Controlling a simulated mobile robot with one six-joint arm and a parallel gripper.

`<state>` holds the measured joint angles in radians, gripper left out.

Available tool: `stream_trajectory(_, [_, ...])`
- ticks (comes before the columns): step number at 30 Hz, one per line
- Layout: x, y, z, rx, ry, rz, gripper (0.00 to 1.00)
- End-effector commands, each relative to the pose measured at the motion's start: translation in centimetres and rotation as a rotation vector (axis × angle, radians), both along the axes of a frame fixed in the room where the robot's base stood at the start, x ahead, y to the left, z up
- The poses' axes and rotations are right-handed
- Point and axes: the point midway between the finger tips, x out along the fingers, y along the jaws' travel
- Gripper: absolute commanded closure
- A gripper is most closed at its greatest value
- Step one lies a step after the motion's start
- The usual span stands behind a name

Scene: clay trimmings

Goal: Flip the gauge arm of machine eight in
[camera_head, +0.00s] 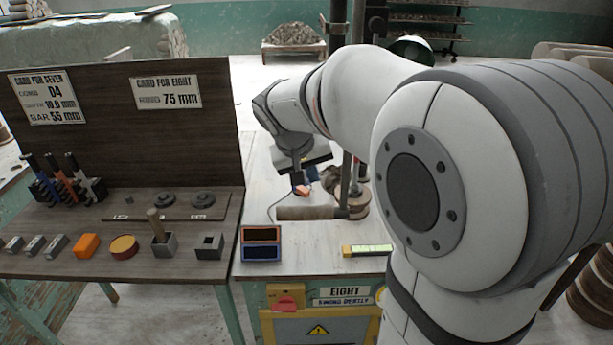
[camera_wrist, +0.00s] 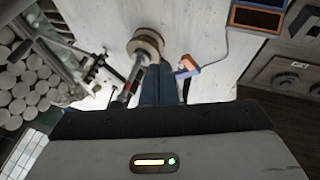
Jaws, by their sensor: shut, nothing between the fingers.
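Machine eight's pale bench (camera_head: 400,262) stands at the centre, with an "EIGHT" sign (camera_head: 345,291) on its front. A small orange and blue piece (camera_head: 303,190), which looks like the gauge arm's end, is beside my gripper; a thin cable runs from it towards a two-window box (camera_head: 261,244). The piece also shows in the wrist view (camera_wrist: 186,67), just right of my fingers. My gripper (camera_wrist: 158,72) is shut and empty, its dark blue fingertips close to the piece; I cannot tell if they touch. My arm hides part of the machine in the head view.
A brown roller (camera_head: 308,212) and round wooden parts with an upright post stand by the gripper. A yellow-green level-like bar (camera_head: 367,250) lies at the bench front. The dark bench at left holds blocks, an orange box (camera_head: 87,245) and a cup with a wooden handle (camera_head: 164,244).

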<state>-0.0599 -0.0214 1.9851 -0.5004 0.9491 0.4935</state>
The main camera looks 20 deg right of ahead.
Motion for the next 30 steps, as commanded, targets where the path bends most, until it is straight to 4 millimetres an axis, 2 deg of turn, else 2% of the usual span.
stream_trajectory(13, [-5.6, 3.0, 2.6, 0.048, -0.073, 0.164, 1.00])
stream_trajectory(17, [-8.1, 4.1, 3.3, 0.065, -0.108, 0.233, 1.00])
stream_trajectory(20, [-10.8, 4.9, 3.2, 0.085, -0.133, 0.292, 1.00])
stream_trajectory(22, [-13.3, 5.1, 1.5, 0.119, -0.116, 0.311, 1.00])
stream_trajectory(24, [-16.0, 5.0, -2.0, 0.183, -0.043, 0.290, 1.00])
stream_trajectory(27, [-18.4, 5.0, -5.1, 0.264, 0.041, 0.250, 1.00])
stream_trajectory(30, [-19.7, 5.1, -6.4, 0.313, 0.087, 0.229, 1.00])
